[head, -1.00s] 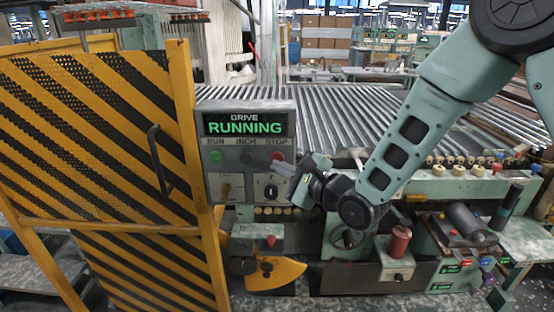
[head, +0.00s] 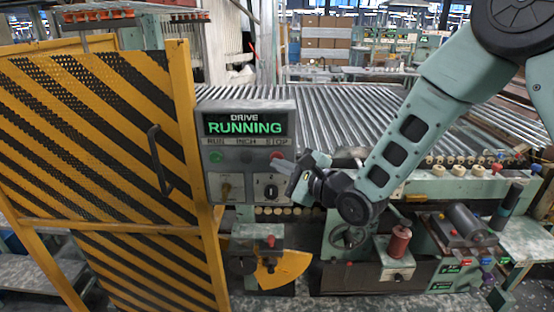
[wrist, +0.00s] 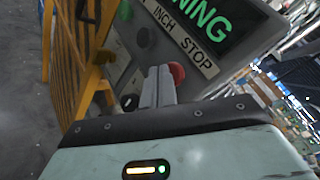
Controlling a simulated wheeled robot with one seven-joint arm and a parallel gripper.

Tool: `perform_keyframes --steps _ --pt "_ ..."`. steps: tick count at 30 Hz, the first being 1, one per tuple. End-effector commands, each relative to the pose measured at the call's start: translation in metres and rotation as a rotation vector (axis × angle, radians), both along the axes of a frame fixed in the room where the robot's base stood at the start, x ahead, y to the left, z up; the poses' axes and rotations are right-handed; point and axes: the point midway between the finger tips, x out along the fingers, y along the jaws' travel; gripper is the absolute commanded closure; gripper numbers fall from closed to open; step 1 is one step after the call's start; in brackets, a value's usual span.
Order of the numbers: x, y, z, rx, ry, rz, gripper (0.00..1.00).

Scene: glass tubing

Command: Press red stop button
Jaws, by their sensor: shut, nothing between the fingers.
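The red stop button (head: 277,155) is at the right of the grey drive panel (head: 204,125), below the STOP label. It also shows in the wrist view (wrist: 178,71), just beyond and right of my fingertips. My gripper (head: 277,165) is shut and empty, its fingers pointing left toward the panel just below the button in the head view. The shut fingers also show in the wrist view (wrist: 158,73), partly overlapping the button. Whether they touch it I cannot tell. The panel's green display (head: 245,128) reads RUNNING.
A green button (head: 215,157) and a dark inch button (head: 247,157) sit left of the red one. Two switches (head: 226,188) are below. A yellow-black striped guard (head: 90,130) stands left; a roller conveyor (head: 340,110) lies behind.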

Motion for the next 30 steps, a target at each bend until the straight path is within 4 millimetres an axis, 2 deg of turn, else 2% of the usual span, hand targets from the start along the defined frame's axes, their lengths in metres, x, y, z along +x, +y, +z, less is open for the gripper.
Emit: perform_keyframes --steps 30 --pt "0.0093 -0.0004 0.0003 0.000 -0.001 -0.001 1.00"
